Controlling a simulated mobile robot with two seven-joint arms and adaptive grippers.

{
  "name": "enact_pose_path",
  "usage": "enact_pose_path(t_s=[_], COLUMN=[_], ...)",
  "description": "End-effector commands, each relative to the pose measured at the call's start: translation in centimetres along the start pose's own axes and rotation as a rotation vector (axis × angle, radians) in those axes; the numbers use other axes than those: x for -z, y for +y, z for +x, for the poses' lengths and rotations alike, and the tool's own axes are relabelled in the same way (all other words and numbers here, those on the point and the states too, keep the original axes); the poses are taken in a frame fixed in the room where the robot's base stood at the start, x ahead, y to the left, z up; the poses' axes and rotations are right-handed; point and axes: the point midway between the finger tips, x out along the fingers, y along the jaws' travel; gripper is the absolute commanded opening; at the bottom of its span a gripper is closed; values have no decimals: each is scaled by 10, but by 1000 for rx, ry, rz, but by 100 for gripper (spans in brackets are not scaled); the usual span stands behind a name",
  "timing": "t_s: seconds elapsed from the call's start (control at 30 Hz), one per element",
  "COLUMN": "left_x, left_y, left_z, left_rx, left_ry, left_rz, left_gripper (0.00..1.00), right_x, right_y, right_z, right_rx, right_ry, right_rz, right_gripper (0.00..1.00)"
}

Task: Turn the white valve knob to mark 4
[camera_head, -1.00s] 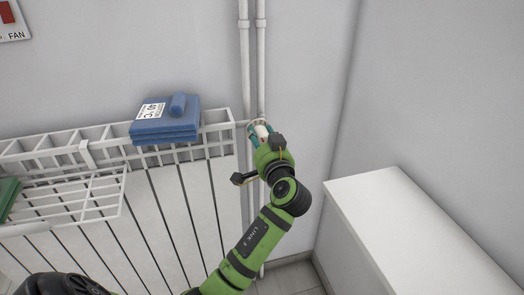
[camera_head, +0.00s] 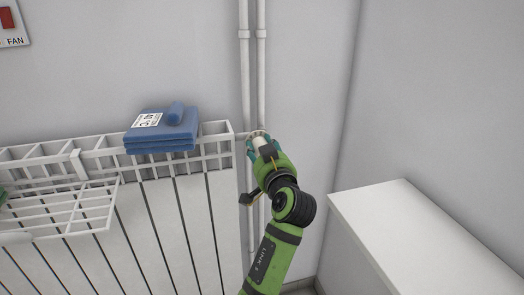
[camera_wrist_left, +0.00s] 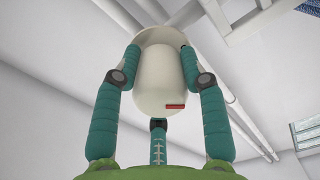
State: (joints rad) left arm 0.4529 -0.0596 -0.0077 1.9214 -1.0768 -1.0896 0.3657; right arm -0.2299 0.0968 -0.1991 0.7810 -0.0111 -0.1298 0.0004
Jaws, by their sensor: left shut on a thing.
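The white valve knob (camera_wrist_left: 160,75) fills the middle of the left wrist view, with a short red mark on its lower right side. My left gripper (camera_wrist_left: 158,95) has its teal fingers shut around the knob, on its left, right and lower sides. In the head view my left gripper (camera_head: 262,146) is at the right end of the radiator, by the pipes, and covers most of the knob. No number marks can be read. My right gripper is not in view.
A white radiator (camera_head: 150,205) with a rack stands at left, with folded blue towels (camera_head: 160,143) on top. Two vertical pipes (camera_head: 262,75) run up the wall behind the gripper. A white cabinet (camera_head: 410,235) stands at right. A FAN switch (camera_head: 10,22) is at upper left.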

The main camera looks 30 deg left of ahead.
Motion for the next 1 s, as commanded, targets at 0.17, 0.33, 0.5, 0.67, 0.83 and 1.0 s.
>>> enact_pose_path(t_s=[0.17, 0.33, 0.5, 0.67, 0.83, 1.0], left_x=[-6, -5, -3, 0, 5, 7], left_y=[0, 0, 0, 0, -2, -3], left_z=[0, 0, 0, 0, 0, 0], left_rx=[0, 0, 0, 0, 0, 0], left_ry=[-15, -12, -7, -5, -2, -2], left_rz=[4, 4, 3, 23, 140, 330], left_gripper=[10, 66, 66, 66, 66, 66], right_x=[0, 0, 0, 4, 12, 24], right_y=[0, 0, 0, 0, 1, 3], right_z=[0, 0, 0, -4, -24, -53], right_rx=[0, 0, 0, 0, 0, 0], right_ry=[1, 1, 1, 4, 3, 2], right_rz=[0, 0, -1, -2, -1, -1], right_gripper=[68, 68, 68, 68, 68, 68])
